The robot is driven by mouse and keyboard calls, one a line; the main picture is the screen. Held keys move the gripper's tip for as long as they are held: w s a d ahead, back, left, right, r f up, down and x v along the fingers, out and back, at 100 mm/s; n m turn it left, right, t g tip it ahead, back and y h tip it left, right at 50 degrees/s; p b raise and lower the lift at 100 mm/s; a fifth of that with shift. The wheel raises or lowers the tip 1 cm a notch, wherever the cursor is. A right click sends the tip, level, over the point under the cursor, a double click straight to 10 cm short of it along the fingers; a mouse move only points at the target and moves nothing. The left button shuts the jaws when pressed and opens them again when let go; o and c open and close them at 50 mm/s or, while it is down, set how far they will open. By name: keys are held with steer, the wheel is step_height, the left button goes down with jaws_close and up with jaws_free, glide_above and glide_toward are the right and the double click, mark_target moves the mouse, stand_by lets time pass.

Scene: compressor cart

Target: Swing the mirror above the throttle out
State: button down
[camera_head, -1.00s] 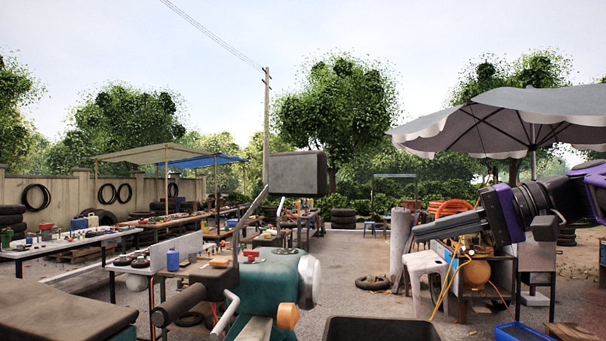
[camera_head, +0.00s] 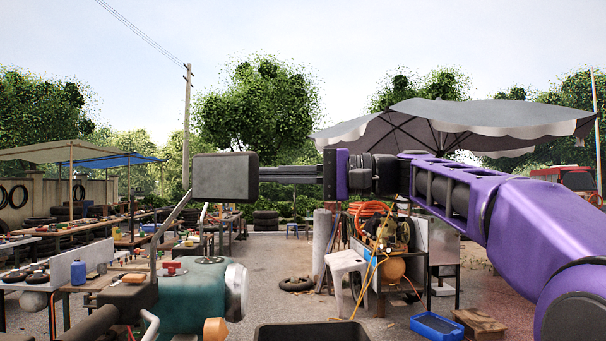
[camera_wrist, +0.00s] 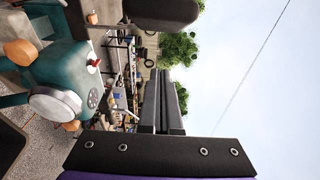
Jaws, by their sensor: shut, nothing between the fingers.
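The dark grey mirror (camera_head: 224,178) stands on a thin stalk above the teal scooter front (camera_head: 195,297), over a dark bar that seems to hold the throttle grip (camera_head: 92,324). My gripper (camera_head: 264,175) reaches in from the right with its long fingers shut and empty. In the head view its tips seem to meet the mirror's right edge. In the wrist view the mirror (camera_wrist: 160,12) shows past the fingertips (camera_wrist: 165,73) with a gap, so contact is unclear. The wrist view also shows the teal scooter front (camera_wrist: 75,62) with its round lamp.
An orange turn signal (camera_head: 215,330) and a round headlamp (camera_head: 236,291) sit below the mirror. A dark open bin (camera_head: 310,332) is at the bottom. A white stool (camera_head: 346,270) and a compressor bench stand behind. The air around my fingers is clear.

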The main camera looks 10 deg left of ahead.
mark_target(252, 175)
steer(key=s+a, duration=0.2)
steer(key=shift+s+b, duration=0.35)
steer(key=shift+s+a, duration=0.15)
steer(key=shift+s, duration=0.6)
